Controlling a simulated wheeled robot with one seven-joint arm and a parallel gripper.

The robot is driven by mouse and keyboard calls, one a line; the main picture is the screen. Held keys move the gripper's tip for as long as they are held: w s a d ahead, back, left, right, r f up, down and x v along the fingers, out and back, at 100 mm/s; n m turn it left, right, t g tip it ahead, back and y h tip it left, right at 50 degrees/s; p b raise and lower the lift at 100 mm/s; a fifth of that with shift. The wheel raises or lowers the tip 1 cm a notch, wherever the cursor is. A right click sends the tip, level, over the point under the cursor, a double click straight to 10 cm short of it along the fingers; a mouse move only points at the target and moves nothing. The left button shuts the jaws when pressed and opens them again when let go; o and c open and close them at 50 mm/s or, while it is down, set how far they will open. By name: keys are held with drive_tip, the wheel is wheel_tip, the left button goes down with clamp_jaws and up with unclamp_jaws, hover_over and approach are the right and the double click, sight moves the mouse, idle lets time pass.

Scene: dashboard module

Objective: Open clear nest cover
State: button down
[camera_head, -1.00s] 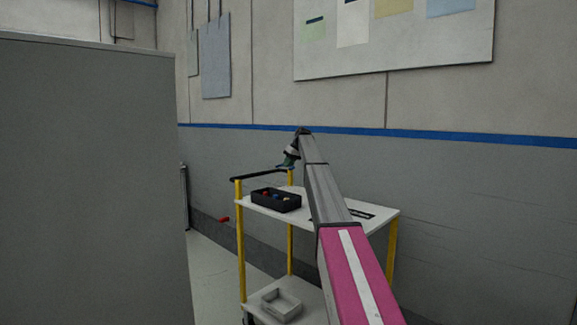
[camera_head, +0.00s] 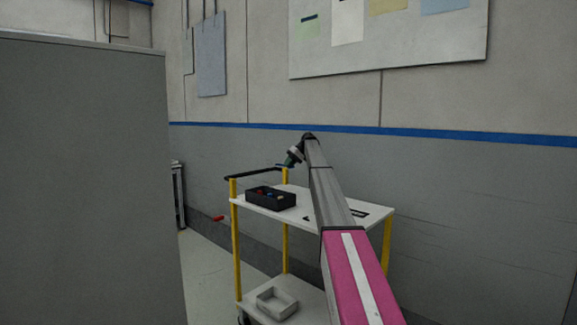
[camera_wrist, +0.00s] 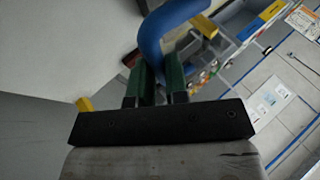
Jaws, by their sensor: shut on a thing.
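My gripper (camera_wrist: 158,82) has two green fingers, shut on a thick blue curved bar (camera_wrist: 162,38) in the wrist view. The bar bends up and to the right out of the fingers. In the head view my gripper (camera_head: 291,159) is small, at the far end of my arm, above the back of the cart. A bit of blue shows beside it there. I cannot make out a clear cover or a nest in either view, nor what the blue bar is fixed to.
A white cart (camera_head: 334,206) with yellow posts stands by the wall. It carries a black bin (camera_head: 270,198) with small coloured things, and a pale tray (camera_head: 277,302) sits on its lower shelf. A large grey panel (camera_head: 80,190) blocks the left. Floor shows between panel and cart.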

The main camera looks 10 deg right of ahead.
drive_tip(key=shift+s+a+f, duration=0.1)
drive_tip(key=shift+s+f, duration=0.1)
drive_tip(key=shift+f, duration=0.1)
drive_tip(key=c, duration=1.1)
unclamp_jaws()
drive_tip(key=shift+w+r, duration=0.1)
drive_tip(key=shift+r, duration=0.15)
drive_tip(key=v, duration=1)
drive_tip(key=shift+r, duration=0.25)
